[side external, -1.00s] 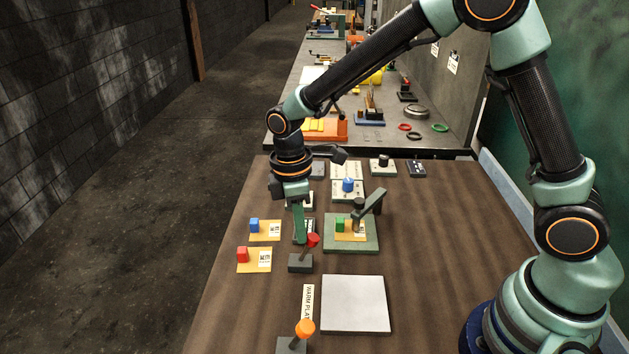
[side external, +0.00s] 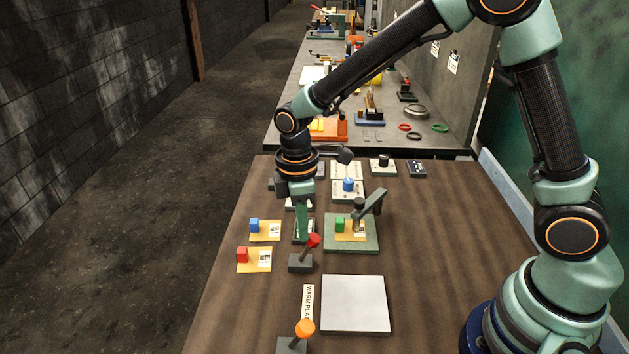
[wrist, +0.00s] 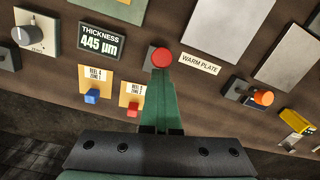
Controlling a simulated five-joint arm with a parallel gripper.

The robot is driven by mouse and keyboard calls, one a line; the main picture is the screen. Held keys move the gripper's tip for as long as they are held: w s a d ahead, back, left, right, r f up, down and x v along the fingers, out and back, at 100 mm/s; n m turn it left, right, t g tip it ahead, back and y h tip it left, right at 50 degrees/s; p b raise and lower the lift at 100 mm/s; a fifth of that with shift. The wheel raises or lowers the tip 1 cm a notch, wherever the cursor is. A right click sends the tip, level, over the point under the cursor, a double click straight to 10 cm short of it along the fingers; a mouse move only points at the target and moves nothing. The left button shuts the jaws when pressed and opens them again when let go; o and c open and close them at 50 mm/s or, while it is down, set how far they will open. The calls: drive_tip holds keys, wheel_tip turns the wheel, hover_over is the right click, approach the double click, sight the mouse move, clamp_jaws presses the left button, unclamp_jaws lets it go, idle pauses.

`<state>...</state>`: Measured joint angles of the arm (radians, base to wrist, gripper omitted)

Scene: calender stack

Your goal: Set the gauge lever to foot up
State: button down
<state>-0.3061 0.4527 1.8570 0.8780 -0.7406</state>
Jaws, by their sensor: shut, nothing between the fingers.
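In the wrist view the red knob (wrist: 161,57) shows right at the tip of my shut fingers (wrist: 161,78). The thickness display (wrist: 101,41) reads 445 µm.
Yellow cards with a blue block (side external: 254,224) and a red block (side external: 242,254) lie to the left. The pale warm plate (side external: 355,303) and an orange-knobbed lever (side external: 305,328) are nearer the camera. Bare tabletop (side external: 440,250) lies to the right.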

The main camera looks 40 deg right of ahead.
wheel_tip(320, 180, up, 9)
drive_tip(key=s+d, duration=0.2)
drive_tip(key=shift+s, duration=0.2)
idle(0.5)
drive_tip(key=shift+d, duration=0.15)
drive_tip(key=s+d+r+m+t, duration=0.6)
drive_tip(key=d+m, duration=0.4)
drive_tip(key=m, duration=0.2)
drive_tip(key=shift+s+r, duration=0.7)
drive_tip(key=shift+s, duration=0.1)
